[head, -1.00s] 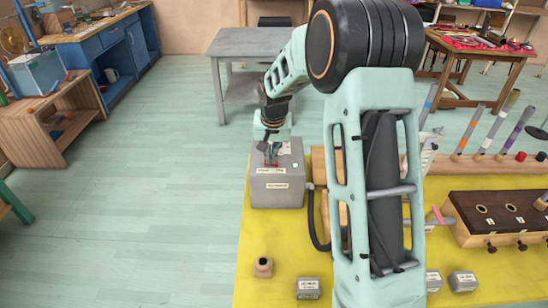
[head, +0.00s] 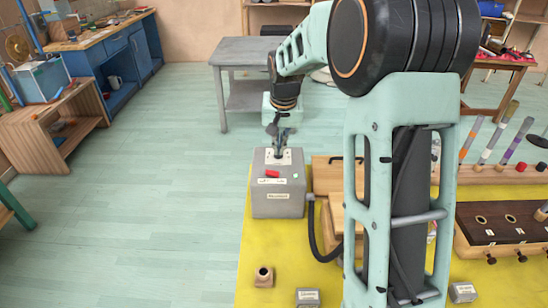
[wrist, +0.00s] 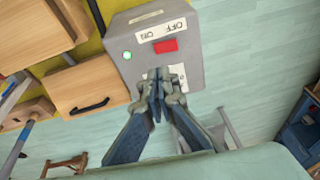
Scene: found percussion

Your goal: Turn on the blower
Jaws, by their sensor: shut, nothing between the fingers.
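The blower's control box is a grey box (head: 278,200) at the left of the yellow surface. On it is a red switch (head: 271,174), which also shows in the wrist view (wrist: 165,46) beside an upside-down "OFF / ON" label (wrist: 160,31). Which way the switch is set is hard to tell. A small round lamp (wrist: 127,55) glows green in the wrist view. My gripper (wrist: 158,77) is shut and empty. In the head view my gripper (head: 279,152) is over the box's far part, behind the red switch and apart from it. Its fingertips partly hide a white label plate.
A black hose (head: 315,235) runs from the box's right side. Wooden boxes (head: 325,178) stand right beside it. A small wooden block (head: 264,277) and a grey labelled block (head: 307,297) lie in front. Open floor is on the left.

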